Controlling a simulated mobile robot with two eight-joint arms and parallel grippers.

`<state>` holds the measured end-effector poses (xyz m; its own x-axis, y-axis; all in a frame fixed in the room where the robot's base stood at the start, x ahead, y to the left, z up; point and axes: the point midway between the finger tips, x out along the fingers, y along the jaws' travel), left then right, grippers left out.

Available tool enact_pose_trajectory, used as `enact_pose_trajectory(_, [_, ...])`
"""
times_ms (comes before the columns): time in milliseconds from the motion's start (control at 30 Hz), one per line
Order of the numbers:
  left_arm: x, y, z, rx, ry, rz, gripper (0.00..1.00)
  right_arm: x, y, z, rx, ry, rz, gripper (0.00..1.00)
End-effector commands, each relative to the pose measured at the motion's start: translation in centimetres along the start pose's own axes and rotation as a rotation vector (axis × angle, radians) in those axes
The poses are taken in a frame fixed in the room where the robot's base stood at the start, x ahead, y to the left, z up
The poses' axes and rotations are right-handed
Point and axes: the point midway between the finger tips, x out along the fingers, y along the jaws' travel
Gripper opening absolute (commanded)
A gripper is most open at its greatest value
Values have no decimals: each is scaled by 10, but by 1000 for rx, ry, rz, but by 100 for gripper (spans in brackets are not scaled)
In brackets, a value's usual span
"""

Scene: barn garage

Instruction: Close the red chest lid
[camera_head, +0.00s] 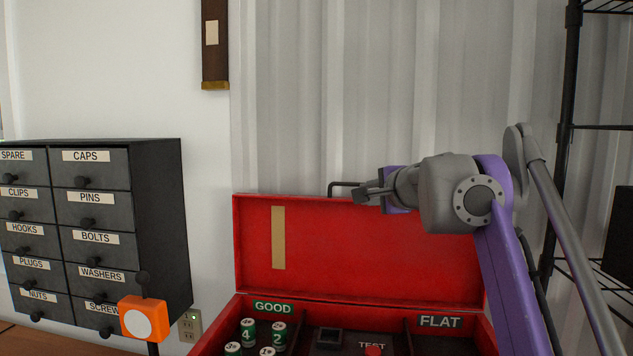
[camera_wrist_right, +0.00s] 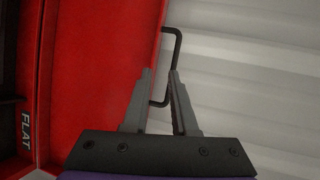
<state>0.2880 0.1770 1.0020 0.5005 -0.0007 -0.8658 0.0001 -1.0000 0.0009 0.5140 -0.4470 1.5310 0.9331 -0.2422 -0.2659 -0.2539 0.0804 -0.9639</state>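The red chest (camera_head: 213,343) stands open at the bottom centre, with its red lid (camera_head: 370,250) raised upright against the wall. A black bar handle (camera_head: 338,184) sticks up from the lid's top edge. In the wrist view the same handle (camera_wrist_right: 179,45) stands out from the lid (camera_wrist_right: 105,60). My right gripper (camera_head: 363,194) is at the lid's top edge by the handle. In the wrist view its fingers (camera_wrist_right: 160,75) are apart, with the handle's bar at the gap, close to the right finger. Contact cannot be told. My left gripper is out of view.
The chest holds several green-and-white cells (camera_head: 248,331), a dark tester with a red button (camera_head: 373,350) and a FLAT compartment (camera_head: 440,321). A labelled drawer cabinet (camera_head: 155,215) and an orange box (camera_head: 143,319) are left. A black shelf rack (camera_head: 567,120) is right.

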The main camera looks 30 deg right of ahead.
Motion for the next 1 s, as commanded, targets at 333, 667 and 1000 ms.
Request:
enact_pose_trajectory(333, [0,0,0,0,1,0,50,16,-18,-21,82,43,-37,26])
enact_pose_trajectory(667, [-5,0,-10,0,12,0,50,75,-21,-23,79,42,-38,26])
enact_pose_trajectory(1000, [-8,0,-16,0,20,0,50,100,-21,-24,79,43,-36,26])
